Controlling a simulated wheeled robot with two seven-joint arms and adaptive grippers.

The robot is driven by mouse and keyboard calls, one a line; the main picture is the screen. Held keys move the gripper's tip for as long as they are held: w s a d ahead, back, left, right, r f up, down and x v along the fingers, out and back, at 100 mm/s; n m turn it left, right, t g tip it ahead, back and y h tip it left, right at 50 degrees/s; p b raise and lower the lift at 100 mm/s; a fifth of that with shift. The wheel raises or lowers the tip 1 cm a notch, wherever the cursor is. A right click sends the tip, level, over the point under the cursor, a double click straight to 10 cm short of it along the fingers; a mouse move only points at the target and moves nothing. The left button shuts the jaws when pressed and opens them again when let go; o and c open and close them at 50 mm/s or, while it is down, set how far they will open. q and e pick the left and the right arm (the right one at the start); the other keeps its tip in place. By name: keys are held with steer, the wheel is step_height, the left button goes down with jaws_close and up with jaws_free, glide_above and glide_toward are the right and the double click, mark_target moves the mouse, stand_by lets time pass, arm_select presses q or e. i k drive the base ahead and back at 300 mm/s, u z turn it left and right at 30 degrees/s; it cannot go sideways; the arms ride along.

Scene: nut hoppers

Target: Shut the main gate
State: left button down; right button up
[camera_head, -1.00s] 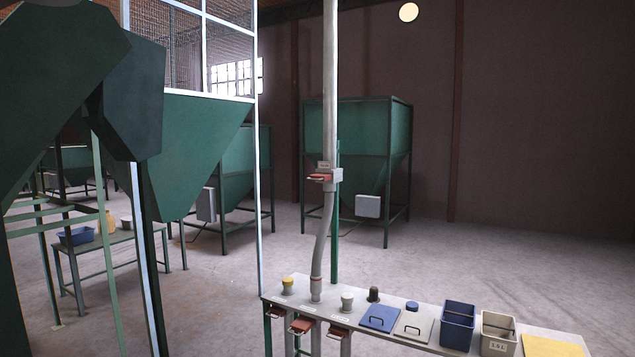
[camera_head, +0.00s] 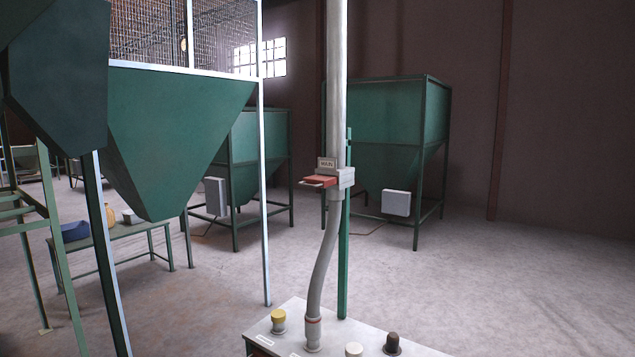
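The main gate (camera_head: 320,182) is a red slide plate with a pale handle at its left end. It sticks out to the left of a grey housing on the vertical pipe (camera_head: 337,80). A small plate above it reads MAIN (camera_head: 327,163). How far the plate sits inside the housing cannot be told. Below the housing a bent grey hose (camera_head: 322,262) runs down to a collar on the bench (camera_head: 290,310). Neither of my grippers shows in this view.
A yellow-capped port (camera_head: 278,321), a white-capped port (camera_head: 354,349) and a dark-capped port (camera_head: 392,344) stand on the bench. A green post (camera_head: 345,240) rises behind the pipe. Green hoppers (camera_head: 388,115) stand behind. The floor to the right is open.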

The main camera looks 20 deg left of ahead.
mark_target(319, 181)
steer(key=i, duration=0.8)
steer(key=u, duration=1.55)
steer(key=i, duration=0.85)
steer(key=z, duration=1.85)
